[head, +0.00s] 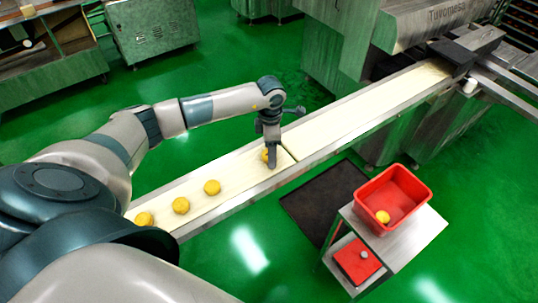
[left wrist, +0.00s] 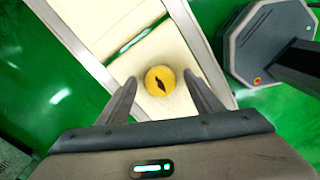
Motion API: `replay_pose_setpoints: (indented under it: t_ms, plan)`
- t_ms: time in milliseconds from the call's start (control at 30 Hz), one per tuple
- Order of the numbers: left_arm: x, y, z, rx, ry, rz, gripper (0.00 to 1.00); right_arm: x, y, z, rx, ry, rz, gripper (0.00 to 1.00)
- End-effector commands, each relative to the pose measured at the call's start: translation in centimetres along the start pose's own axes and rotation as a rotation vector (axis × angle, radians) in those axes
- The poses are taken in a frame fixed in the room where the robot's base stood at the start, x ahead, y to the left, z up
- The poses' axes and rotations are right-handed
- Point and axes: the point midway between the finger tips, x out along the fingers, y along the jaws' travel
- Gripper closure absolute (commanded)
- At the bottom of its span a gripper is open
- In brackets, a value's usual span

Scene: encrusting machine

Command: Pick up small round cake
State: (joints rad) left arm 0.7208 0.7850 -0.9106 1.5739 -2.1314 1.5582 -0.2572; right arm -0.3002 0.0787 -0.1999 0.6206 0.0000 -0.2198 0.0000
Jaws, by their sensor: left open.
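A small round yellow cake (head: 265,155) lies on the pale conveyor belt, partly hidden by my left gripper (head: 271,155) in the head view. In the left wrist view the cake (left wrist: 159,80) shows a dark mark on its top and sits between the tips of my left gripper (left wrist: 160,80). The fingers are open, one on each side of the cake, with a gap visible on both sides. Whether the tips are down at belt height I cannot tell. My right gripper is not in view.
Three more yellow cakes (head: 181,205) lie on the near belt (head: 235,176). A red bin (head: 414,187) holding one cake (head: 382,216) stands on a metal cart (head: 418,238), with a red item (head: 357,262) on its lower level. A machine (head: 420,30) stands at the far end.

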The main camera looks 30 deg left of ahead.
Motion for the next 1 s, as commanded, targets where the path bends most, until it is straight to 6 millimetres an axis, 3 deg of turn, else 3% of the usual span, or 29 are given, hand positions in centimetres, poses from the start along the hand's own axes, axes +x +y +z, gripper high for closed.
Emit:
replay_pose_setpoints:
  t_ms: [233,400,767,1000]
  plan:
    - [0.0,0.0,0.0,0.000,0.000,0.000,0.42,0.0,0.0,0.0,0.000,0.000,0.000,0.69]
    - [-0.1,0.0,0.0,0.000,0.000,0.000,0.83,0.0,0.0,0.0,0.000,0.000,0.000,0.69]
    - [-0.2,0.0,0.0,0.000,-0.001,0.001,0.84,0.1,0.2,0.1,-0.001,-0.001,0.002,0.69]
    - [-1.8,0.1,0.1,0.001,-0.003,0.003,0.84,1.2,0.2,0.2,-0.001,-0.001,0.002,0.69]
